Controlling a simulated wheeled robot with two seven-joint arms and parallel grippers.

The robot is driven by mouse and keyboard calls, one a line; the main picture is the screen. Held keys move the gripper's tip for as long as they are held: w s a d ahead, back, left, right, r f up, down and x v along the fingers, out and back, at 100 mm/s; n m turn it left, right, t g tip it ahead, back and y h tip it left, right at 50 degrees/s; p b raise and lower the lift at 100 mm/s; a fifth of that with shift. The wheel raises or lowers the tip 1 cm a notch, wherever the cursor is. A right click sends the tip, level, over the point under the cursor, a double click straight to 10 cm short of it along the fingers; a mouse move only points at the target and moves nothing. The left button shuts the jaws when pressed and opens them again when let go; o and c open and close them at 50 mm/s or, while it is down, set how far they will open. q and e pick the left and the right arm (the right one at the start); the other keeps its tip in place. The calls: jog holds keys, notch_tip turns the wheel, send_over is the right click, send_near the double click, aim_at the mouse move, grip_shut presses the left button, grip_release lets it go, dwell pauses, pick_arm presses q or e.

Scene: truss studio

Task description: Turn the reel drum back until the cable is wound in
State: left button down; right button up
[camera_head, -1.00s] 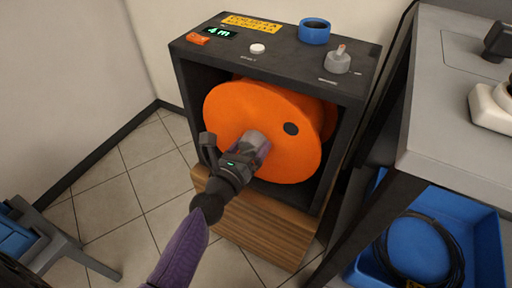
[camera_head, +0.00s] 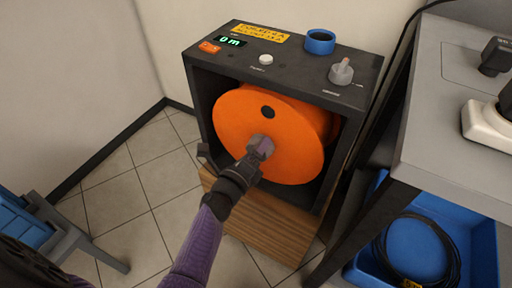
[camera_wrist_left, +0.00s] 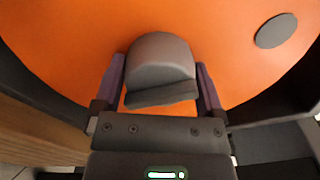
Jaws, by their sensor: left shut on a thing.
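The orange reel drum (camera_head: 235,120) sits in a dark open-fronted cabinet (camera_head: 198,92). A dark round spot (camera_head: 268,112) is near the top of its face; in the wrist view the spot (camera_wrist_left: 276,31) is at upper right. The cabinet's green display (camera_head: 231,41) reads 0 m. No cable shows on the drum's visible side. My right gripper is not in view.
The cabinet top carries a blue ring (camera_head: 320,41), a white button (camera_head: 266,59), a grey knob (camera_head: 341,72) and an orange switch (camera_head: 209,47). A grey table (camera_head: 440,120) stands at right, above a blue bin (camera_head: 485,245) with coiled black cable (camera_head: 417,250).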

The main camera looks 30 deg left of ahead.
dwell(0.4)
pick_arm(q)
grip_release()
